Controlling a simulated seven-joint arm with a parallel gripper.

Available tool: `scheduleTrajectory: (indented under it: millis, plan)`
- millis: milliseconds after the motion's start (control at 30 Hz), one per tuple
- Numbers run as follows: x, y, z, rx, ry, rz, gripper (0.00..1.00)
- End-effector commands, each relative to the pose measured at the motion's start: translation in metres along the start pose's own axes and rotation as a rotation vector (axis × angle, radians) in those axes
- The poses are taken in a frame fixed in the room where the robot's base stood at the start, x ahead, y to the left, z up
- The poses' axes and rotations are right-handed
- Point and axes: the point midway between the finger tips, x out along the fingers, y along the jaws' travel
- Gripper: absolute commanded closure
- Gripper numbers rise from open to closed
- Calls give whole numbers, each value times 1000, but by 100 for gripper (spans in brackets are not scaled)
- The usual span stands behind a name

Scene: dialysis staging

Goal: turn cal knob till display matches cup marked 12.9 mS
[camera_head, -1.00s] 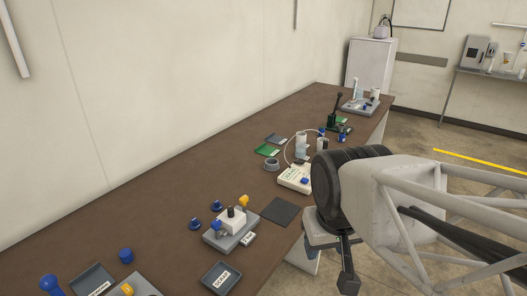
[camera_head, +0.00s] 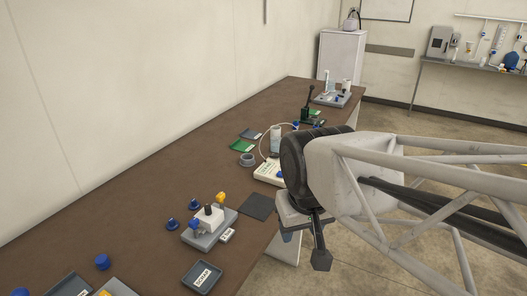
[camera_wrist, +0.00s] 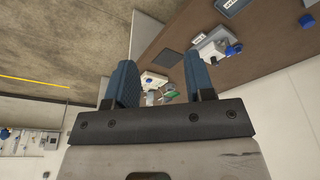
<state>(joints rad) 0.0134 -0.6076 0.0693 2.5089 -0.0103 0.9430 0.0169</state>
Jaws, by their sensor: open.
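A cream meter box (camera_head: 267,172) sits near the front edge at the middle of the table, partly hidden behind my arm in the head view. Its display and cal knob cannot be made out. A clear cup-like vessel (camera_head: 275,139) stands behind it, with a thin tube arching beside it. I cannot read any 12.9 mS mark. My gripper (camera_wrist: 158,68) is open and empty in the wrist view. A pale box, apparently the meter (camera_wrist: 153,79), shows between its fingers at a distance. In the head view my gripper hangs beyond the table's front edge, apart from the meter.
A grey fixture (camera_head: 207,231) with a white block and blue knobs stands nearer, beside a labelled tray (camera_head: 202,277). A dark green press (camera_head: 307,107) stands farther along.

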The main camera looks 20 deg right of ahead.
Motion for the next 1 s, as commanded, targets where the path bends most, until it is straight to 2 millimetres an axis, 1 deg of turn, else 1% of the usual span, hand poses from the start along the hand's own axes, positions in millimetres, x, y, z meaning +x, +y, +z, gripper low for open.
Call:
scheduleTrajectory:
  millis: [167, 500, 767, 1000]
  plan:
    - [-3, 3, -30, 10, -13, 2, 51]
    - [-6, 15, -108, 36, -38, 7, 51]
    - [0, 27, -169, 57, -58, 11, 51]
    - [13, 40, -224, 75, -76, 13, 51]
